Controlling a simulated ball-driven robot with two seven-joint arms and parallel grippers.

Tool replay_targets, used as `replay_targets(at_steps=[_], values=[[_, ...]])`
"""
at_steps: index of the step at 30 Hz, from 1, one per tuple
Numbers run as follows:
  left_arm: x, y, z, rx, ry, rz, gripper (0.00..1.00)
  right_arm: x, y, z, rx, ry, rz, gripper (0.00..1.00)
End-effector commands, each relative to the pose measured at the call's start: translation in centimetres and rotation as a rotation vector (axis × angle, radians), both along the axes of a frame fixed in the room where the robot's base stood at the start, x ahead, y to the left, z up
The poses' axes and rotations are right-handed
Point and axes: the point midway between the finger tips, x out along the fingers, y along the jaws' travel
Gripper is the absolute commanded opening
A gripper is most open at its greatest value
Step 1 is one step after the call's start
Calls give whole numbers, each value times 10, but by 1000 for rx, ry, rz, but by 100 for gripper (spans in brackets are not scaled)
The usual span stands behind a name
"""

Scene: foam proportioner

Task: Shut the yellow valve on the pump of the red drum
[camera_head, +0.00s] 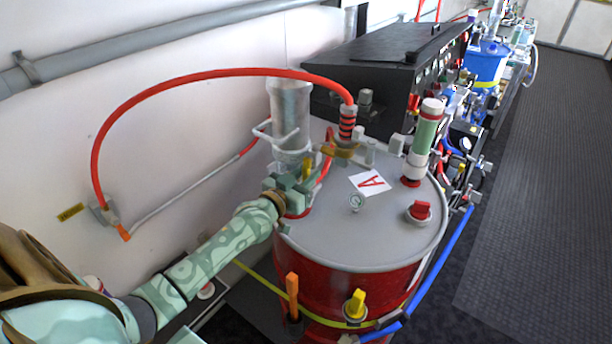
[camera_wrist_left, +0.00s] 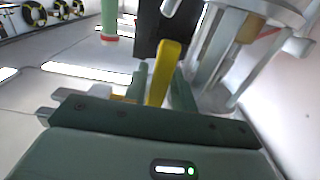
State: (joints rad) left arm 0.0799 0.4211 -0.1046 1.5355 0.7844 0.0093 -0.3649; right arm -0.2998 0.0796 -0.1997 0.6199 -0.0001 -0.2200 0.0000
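The red drum (camera_head: 345,285) with a grey lid stands in the middle of the head view. A clear pump cylinder (camera_head: 291,115) stands at the lid's back left. The pump's yellow valve handle (camera_head: 307,167) is at the cylinder's foot, partly hidden by my left gripper (camera_head: 291,184). In the left wrist view the yellow handle (camera_wrist_left: 165,72) stands tilted between the two green fingers of my left gripper (camera_wrist_left: 160,88). The fingers lie close against both sides of its lower part and look shut on it. My right gripper is out of view.
A red hose (camera_head: 220,72) arches from the wall to a fitting on the lid. Another yellow handle (camera_head: 355,303) and an orange handle (camera_head: 292,285) are low in front. Dark floor (camera_head: 540,200) is clear at right.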

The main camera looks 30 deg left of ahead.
Motion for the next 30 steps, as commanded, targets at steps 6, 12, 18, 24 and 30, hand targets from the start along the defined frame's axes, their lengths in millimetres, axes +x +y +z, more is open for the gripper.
replay_targets(at_steps=[6,12,18,24,30], values=[[0,0,0,0,0,0,0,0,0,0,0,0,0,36],[0,0,0,-8,1,0,0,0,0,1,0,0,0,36],[-1,-3,1,-67,6,0,0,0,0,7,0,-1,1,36],[-1,-8,3,-199,17,-1,0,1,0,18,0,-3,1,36],[-1,-14,6,-382,31,-1,0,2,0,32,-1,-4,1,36]])
